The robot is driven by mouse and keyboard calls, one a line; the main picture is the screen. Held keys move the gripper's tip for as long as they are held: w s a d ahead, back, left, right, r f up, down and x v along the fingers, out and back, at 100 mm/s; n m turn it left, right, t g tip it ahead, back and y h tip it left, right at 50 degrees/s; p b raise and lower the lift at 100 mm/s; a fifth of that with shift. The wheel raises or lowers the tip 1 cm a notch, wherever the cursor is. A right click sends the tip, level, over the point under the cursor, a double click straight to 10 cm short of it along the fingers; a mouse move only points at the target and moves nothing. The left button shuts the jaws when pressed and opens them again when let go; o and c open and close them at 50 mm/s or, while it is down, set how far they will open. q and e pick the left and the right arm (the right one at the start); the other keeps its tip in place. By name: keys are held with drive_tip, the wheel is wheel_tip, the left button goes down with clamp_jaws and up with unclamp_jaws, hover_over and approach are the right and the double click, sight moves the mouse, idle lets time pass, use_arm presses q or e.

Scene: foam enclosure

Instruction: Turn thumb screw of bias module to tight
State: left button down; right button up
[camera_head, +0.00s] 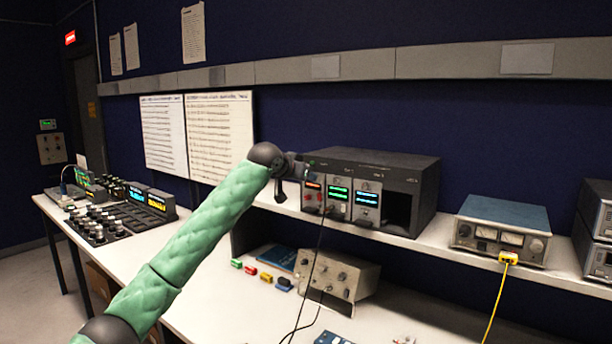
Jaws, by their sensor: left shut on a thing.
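A dark rack (410,167) stands on the raised shelf, with several modules in its front and an empty dark bay at its right end. The leftmost module (312,198) has a small orange display; the two beside it show green and blue displays. The labels are too small to read, so I cannot tell by name which is the bias module. My left gripper (306,172) is at the upper left of the rack front, by the top of the leftmost module. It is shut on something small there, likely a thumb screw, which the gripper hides. My right gripper is out of view.
A black cable (317,252) hangs from the modules past the shelf edge. A beige instrument (338,276) and small coloured blocks sit on the bench below. A blue-topped meter box (503,226) with a yellow cable stands right of the rack. Mixers (105,225) stand far left.

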use_arm(q)
drive_tip(key=shift+f, duration=0.15)
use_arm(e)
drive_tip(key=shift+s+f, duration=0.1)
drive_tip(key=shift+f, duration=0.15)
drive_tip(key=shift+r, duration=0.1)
use_arm(q)
drive_tip(key=c, duration=1.3)
unclamp_jaws()
drive_tip(key=shift+w, duration=0.1)
drive_tip(key=shift+c, duration=0.2)
